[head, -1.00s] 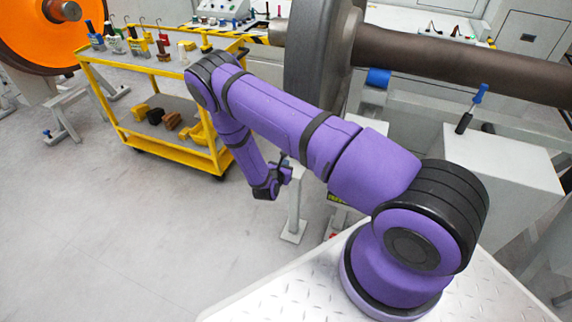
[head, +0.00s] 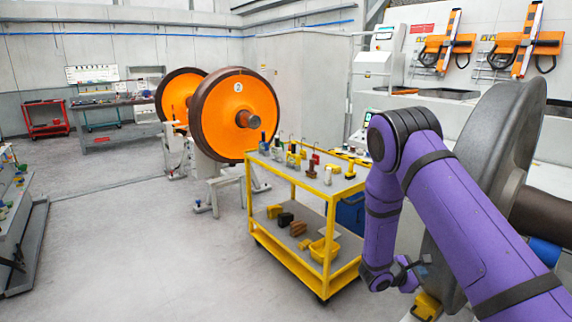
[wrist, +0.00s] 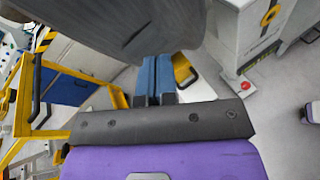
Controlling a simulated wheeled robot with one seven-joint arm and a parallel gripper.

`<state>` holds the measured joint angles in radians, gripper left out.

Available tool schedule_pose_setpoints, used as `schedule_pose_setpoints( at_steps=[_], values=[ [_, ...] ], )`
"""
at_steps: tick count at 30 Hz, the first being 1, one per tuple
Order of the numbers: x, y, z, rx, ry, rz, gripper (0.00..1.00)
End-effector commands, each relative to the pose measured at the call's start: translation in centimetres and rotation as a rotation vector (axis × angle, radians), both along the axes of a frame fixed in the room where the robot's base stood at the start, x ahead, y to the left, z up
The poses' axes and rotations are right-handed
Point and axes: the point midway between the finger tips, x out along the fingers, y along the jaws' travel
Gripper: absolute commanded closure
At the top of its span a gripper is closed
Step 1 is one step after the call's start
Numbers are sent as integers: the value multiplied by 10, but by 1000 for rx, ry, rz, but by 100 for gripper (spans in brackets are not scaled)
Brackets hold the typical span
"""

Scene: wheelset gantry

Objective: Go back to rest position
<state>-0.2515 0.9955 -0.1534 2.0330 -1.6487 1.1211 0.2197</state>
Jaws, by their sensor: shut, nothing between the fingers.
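My purple arm reaches in from the right in the head view and bends down at the elbow. My gripper (head: 411,272) hangs low, to the right of the yellow cart and in front of the grey wheel (head: 490,150). In the wrist view my gripper (wrist: 154,98) shows as two blue fingers lying close together, shut and empty. The dark wheel surface (wrist: 130,25) fills the top of that view, beyond the fingers. I cannot tell the exact gap between the fingers and the wheel.
A yellow cart (head: 299,252) stands left of my gripper, with several tools on top and blocks below. Orange wheels (head: 247,115) stand behind it. A white cabinet with a red button (wrist: 243,86) shows in the wrist view. Open floor (head: 150,250) lies at left.

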Motion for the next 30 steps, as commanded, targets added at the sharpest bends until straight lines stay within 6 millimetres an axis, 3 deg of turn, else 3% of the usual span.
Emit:
schedule_pose_setpoints(
  at_steps=[1, 3, 12, 21, 30],
  values=[
    [-2, -2, 22, 23, -33, -43, 100],
    [-8, -4, 47, 54, -71, -103, 100],
    [-44, -7, 144, 216, -231, -343, 100],
    [-95, -2, 224, 411, -384, -554, 100],
    [-154, 11, 287, 636, -531, -733, 100]
  ],
)
